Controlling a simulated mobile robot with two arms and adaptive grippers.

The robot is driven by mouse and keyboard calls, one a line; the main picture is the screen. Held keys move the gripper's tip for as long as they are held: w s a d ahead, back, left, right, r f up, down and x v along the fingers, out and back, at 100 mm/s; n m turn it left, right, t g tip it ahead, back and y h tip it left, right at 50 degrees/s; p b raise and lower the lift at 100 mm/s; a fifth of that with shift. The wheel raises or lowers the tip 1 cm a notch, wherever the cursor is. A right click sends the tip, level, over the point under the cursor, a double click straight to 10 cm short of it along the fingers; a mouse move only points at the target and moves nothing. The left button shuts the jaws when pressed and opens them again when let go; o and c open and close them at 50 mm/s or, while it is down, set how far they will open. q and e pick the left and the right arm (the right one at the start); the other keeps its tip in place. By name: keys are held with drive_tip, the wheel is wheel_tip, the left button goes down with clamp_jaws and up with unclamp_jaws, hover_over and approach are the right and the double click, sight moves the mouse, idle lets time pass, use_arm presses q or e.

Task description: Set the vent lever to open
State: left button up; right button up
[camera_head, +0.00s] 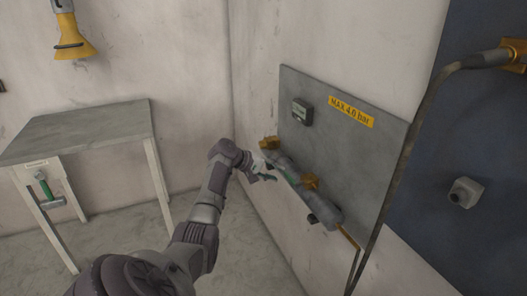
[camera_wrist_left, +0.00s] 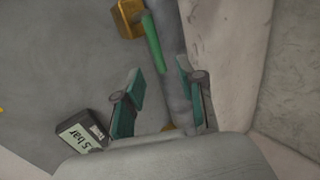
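A grey panel (camera_head: 335,129) on the wall carries a grey pipe with brass fittings, and the pipe (camera_wrist_left: 172,90) also shows in the left wrist view. A green lever (camera_wrist_left: 153,44) lies along the pipe beside a brass block (camera_wrist_left: 128,18). It shows only as a small green strip in the head view. My left gripper (camera_head: 266,172) is at the pipe's left part in the head view. In the left wrist view its two teal fingers (camera_wrist_left: 160,82) are apart, with the lever's near end between their tips. I cannot tell whether they touch it. My right gripper is not in view.
A small display (camera_head: 302,111) and a yellow label (camera_head: 351,111) reading "MAX 4.6 bar" are on the panel. The display in the wrist view (camera_wrist_left: 80,137) partly reads "5 bar". A dark cable (camera_head: 413,128) hangs at the right. A grey table (camera_head: 85,128) stands at the left.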

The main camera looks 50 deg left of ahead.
use_arm(q)
drive_tip(key=v, duration=0.5)
drive_tip(key=shift+s, duration=0.15)
idle(0.3)
